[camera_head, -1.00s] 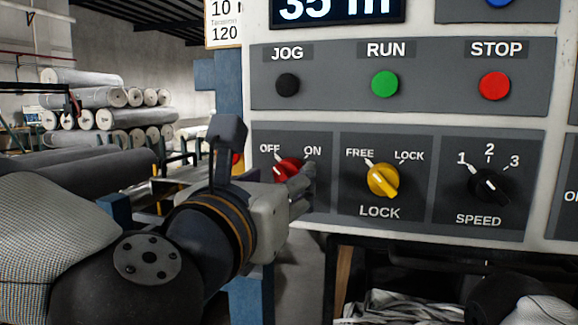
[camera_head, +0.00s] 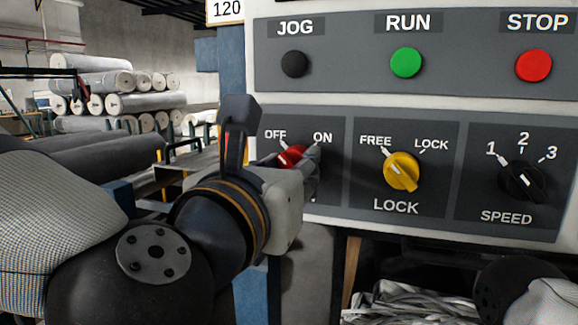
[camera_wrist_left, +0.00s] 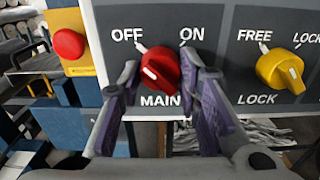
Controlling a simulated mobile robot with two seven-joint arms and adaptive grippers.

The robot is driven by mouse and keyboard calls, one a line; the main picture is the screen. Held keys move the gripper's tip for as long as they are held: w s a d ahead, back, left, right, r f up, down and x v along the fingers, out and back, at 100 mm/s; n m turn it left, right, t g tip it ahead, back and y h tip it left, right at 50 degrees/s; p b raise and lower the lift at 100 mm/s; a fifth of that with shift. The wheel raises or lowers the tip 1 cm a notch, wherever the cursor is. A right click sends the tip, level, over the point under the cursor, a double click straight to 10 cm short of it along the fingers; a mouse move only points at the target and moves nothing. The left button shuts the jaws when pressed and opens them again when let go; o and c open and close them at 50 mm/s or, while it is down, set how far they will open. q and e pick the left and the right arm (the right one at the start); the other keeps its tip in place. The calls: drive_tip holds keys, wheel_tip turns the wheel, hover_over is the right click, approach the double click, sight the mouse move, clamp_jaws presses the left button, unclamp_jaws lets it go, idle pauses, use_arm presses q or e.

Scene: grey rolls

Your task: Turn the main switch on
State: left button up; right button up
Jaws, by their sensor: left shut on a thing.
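The red main switch knob (camera_wrist_left: 160,72) sits on the grey panel under the OFF and ON labels, with MAIN printed below it. My right gripper is not in view.
The yellow LOCK knob (camera_head: 402,171) and black SPEED knob (camera_head: 521,181) are to the right. The JOG (camera_head: 295,63), RUN (camera_head: 406,62) and STOP (camera_head: 533,65) buttons are above. A red button on yellow (camera_wrist_left: 68,44) is left of the switch. Grey rolls (camera_head: 146,102) are stacked behind.

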use_arm(q)
drive_tip(key=shift+m, duration=0.4)
drive_tip(key=m, duration=1.2)
drive_tip(key=shift+r+m, duration=0.1)
drive_tip(key=shift+m, duration=2.6)
drive_tip(key=o, duration=1.2)
drive_tip(key=shift+w, duration=0.1)
drive_tip(key=shift+c, duration=0.2)
